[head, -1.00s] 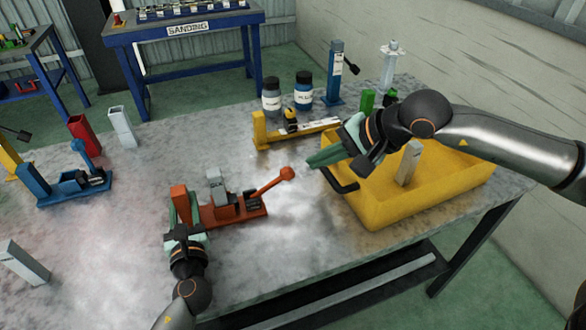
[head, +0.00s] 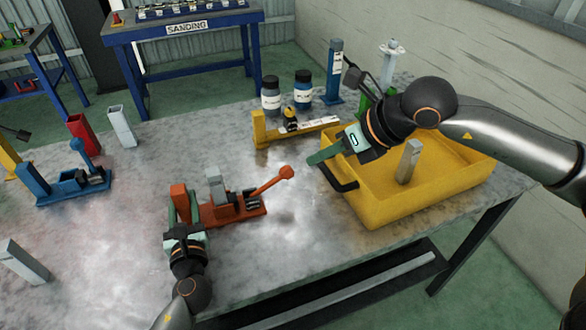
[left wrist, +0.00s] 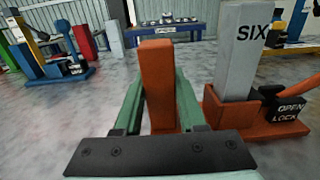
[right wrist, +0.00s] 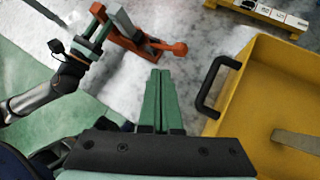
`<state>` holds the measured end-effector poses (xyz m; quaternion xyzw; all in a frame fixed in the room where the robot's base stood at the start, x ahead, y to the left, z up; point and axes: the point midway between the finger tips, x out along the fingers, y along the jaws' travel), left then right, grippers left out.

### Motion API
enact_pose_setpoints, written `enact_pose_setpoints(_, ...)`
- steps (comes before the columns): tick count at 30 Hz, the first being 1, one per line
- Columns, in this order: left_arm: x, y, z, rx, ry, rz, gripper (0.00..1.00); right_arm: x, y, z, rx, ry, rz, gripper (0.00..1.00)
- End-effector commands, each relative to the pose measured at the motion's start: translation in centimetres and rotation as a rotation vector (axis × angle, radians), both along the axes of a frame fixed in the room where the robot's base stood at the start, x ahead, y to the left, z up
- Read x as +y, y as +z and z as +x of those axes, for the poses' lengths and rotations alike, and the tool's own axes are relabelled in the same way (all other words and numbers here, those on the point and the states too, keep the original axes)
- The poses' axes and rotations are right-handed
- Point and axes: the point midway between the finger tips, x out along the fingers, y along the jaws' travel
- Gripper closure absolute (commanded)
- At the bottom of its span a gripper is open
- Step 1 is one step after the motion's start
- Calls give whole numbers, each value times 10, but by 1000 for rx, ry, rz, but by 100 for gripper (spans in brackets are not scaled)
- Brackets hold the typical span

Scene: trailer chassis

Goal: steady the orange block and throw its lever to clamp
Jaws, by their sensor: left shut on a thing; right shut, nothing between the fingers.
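The orange block (head: 226,211) is a clamp base on the metal table, with an upright post at its left end and a grey piece marked SIX (left wrist: 240,50) standing in it. Its orange lever (head: 270,187) slants up to the right and ends in a round knob (head: 286,172). My left gripper (head: 183,208) is shut on the orange post (left wrist: 158,85), one finger on each side. My right gripper (head: 318,156) is shut and empty, above the table near the yellow bin's handle, up and right of the knob. The right wrist view shows its fingers (right wrist: 160,100) together and the block beyond them.
A yellow bin (head: 375,212) with a black handle (head: 338,176) and a grey piece inside stands at the right. A yellow fixture (head: 262,135) and bottles stand behind. A blue clamp (head: 70,190) is at the left. Bare table lies between the lever and the bin.

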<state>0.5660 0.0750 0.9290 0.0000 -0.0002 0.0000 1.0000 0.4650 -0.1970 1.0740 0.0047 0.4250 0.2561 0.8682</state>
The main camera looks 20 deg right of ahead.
Motion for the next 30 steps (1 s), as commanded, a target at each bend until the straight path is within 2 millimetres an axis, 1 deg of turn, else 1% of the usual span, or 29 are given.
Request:
enact_pose_setpoints(3, 0, 0, 0, 1, 0, 0, 100, 1, 2, -2, 101, -160, 108, 100)
enact_pose_setpoints(18, 0, 0, 0, 1, 0, 0, 100, 0, 9, -8, 509, -840, 552, 100)
enact_pose_setpoints(24, 0, 0, 0, 1, 0, 0, 100, -1, 12, -10, 616, -1027, 675, 100)
enact_pose_setpoints(30, 0, 0, 0, 1, 0, 0, 100, 0, 11, -10, 662, -1103, 723, 100)
